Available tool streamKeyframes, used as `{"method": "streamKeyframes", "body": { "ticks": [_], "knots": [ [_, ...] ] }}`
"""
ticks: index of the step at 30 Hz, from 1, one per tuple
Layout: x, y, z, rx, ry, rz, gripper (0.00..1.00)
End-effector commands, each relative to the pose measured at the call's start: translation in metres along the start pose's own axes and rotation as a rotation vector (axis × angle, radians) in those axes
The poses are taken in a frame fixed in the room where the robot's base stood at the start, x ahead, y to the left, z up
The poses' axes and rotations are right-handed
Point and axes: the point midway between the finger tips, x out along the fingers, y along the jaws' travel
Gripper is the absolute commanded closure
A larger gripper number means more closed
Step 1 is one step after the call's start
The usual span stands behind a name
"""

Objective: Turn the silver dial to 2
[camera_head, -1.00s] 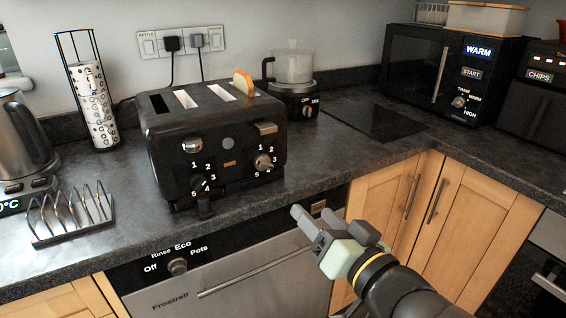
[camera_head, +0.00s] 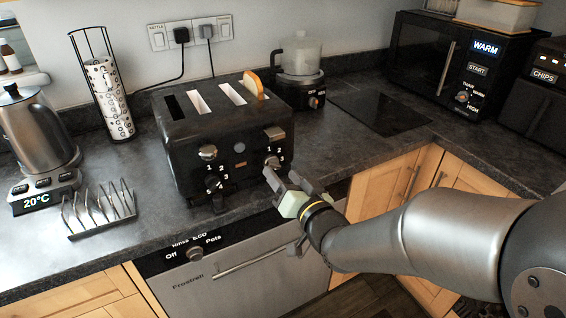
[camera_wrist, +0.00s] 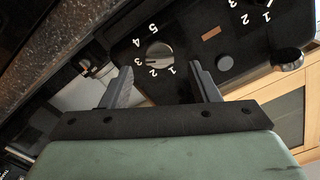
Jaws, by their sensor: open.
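The silver dial (camera_wrist: 158,55) sits on the black toaster's front (camera_head: 238,185), with the numbers 1 to 5 printed around it. In the head view the dial (camera_head: 272,161) is at the toaster's right side. My gripper (camera_head: 282,176) is open in front of and just below it. In the wrist view my open gripper (camera_wrist: 160,70) has one finger to each side of the dial, with nothing held. I cannot tell for sure which number the dial points to.
A toast rack (camera_head: 98,208) and kettle (camera_head: 38,130) stand further left. A blender (camera_head: 300,75) is behind. The dishwasher front (camera_head: 225,270) lies below the counter edge.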

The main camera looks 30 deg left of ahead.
Motion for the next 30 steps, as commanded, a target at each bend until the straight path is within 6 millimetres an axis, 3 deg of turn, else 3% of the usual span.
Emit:
{"method": "streamKeyframes", "body": {
  "ticks": [7,17,18,22,23,30],
  "knots": [
    [0.029,0.000,0.000,0.000,0.000,0.001,0.45],
    [0.034,0.000,0.000,0.000,-0.001,0.001,0.45],
    [0.034,0.000,0.000,0.000,-0.001,0.001,0.48],
    [0.034,0.000,0.000,0.001,-0.001,0.001,0.84],
    [0.034,0.000,0.000,0.001,-0.001,0.001,0.89],
    [0.034,0.001,0.001,-0.010,0.000,0.001,0.89]
  ]
}}
